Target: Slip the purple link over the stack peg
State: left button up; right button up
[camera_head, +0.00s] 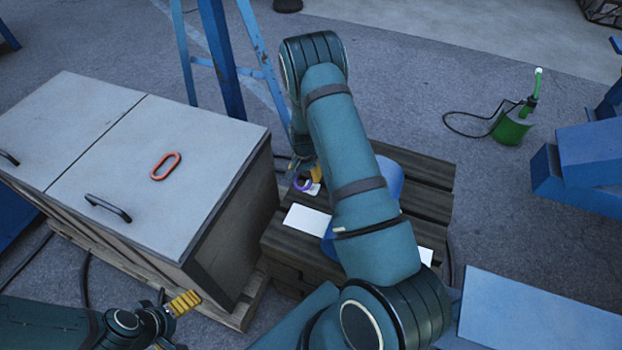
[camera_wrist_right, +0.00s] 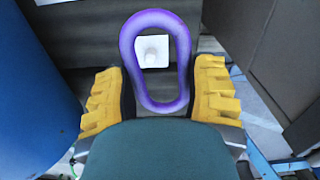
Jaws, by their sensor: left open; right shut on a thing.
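The purple link (camera_head: 303,184) is a long oval ring held by my right gripper (camera_head: 316,173), low over the left part of the dark slatted pallet. In the right wrist view the yellow fingers (camera_wrist_right: 160,88) stand either side of the link (camera_wrist_right: 183,70). A white square plate (camera_wrist_right: 141,60) with a short pale peg (camera_wrist_right: 152,55), seemingly the stack peg, shows through the link's opening. I cannot tell the height of the link above the peg. In the head view the plate (camera_head: 313,191) is partly hidden by the link. My left gripper (camera_head: 184,303) is open and empty at lower left.
An orange link (camera_head: 165,166) lies on the grey cabinet (camera_head: 200,130) left of the pallet (camera_head: 425,180). A blue drum (camera_head: 388,172) stands on the pallet, mostly behind my right arm. A white sheet (camera_head: 306,221) lies nearby. A blue ladder (camera_head: 223,70) stands behind.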

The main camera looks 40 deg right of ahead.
jog(key=shift+s+d+f+m, duration=0.25)
jog(key=shift+d+f+m, duration=0.35)
jog(key=shift+d+f, duration=0.55)
jog(key=shift+f+b, duration=1.1)
jog(key=shift+f, duration=0.15)
jog(key=shift+f+b, duration=0.3)
jog(key=shift+f, duration=0.55)
jog(key=shift+f, duration=0.3)
jog(key=o, duration=1.2)
jog(key=shift+a, duration=0.1)
jog(key=shift+o, duration=0.2)
